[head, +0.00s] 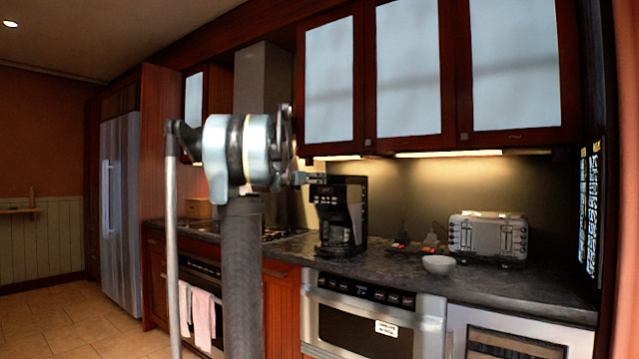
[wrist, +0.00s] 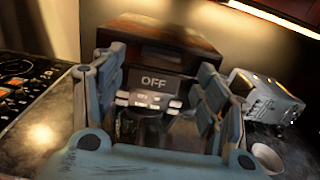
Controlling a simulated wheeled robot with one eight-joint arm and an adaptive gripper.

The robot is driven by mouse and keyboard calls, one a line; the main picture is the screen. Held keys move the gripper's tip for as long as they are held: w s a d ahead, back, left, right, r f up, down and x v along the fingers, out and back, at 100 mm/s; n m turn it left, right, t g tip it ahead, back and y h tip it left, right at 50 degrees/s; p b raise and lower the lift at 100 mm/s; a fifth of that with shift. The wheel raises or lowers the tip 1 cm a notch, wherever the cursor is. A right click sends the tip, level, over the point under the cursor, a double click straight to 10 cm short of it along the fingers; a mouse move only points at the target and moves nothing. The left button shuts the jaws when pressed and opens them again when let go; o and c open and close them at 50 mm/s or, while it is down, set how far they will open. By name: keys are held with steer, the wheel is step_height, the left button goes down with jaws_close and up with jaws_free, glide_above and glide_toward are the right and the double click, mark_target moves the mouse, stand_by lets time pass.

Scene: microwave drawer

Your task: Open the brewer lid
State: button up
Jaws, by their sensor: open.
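The brewer (head: 343,222) is a black coffee maker on the dark stone counter, with a glass carafe low in its front. In the wrist view the brewer (wrist: 160,58) fills the middle, with a panel reading OFF and several buttons. Its lid (wrist: 165,32) is the flat brownish top and looks closed. My gripper (head: 312,178) is by the upper left of the brewer in the head view. In the wrist view my gripper (wrist: 158,88) is open and empty, its fingers either side of the panel in the picture. I cannot tell whether a finger touches the brewer.
A silver toaster (head: 487,235) and a white bowl (head: 437,264) stand to the right on the counter (head: 400,262). A cooktop (wrist: 22,90) lies to the left. Wall cabinets (head: 408,75) hang above. Small dark items (head: 415,245) lie between brewer and toaster.

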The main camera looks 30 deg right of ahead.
mark_target(338, 180)
steer(key=x, duration=0.6)
steer(key=shift+c, duration=0.6)
steer(key=c, duration=1.4)
steer(key=shift+a, duration=0.1)
